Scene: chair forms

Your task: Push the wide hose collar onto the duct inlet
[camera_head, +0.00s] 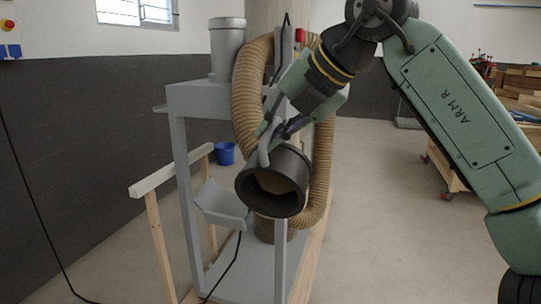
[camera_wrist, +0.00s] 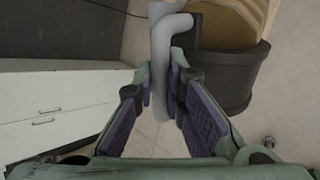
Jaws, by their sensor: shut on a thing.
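The wide hose collar (camera_head: 247,190) is a black ring on the end of a ribbed tan hose (camera_head: 246,90). Its open mouth faces the head camera, tilted slightly down. My gripper (camera_head: 266,138) is shut on the collar's grey bent handle, above the ring. In the wrist view, my gripper (camera_wrist: 163,88) has the handle (camera_wrist: 160,50) between its fingers, and the collar (camera_wrist: 240,75) is right of them. A grey upright cylinder (camera_head: 227,50) stands on the grey stand and looks like the duct inlet. The collar is apart from it, lower and to the right.
The grey stand (camera_head: 190,95) has a tilted grey box (camera_head: 222,206) beside the collar. A wooden rail (camera_head: 170,172) stands to its left, and a blue bucket (camera_head: 225,153) is behind. White drawers (camera_wrist: 50,105) show in the wrist view.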

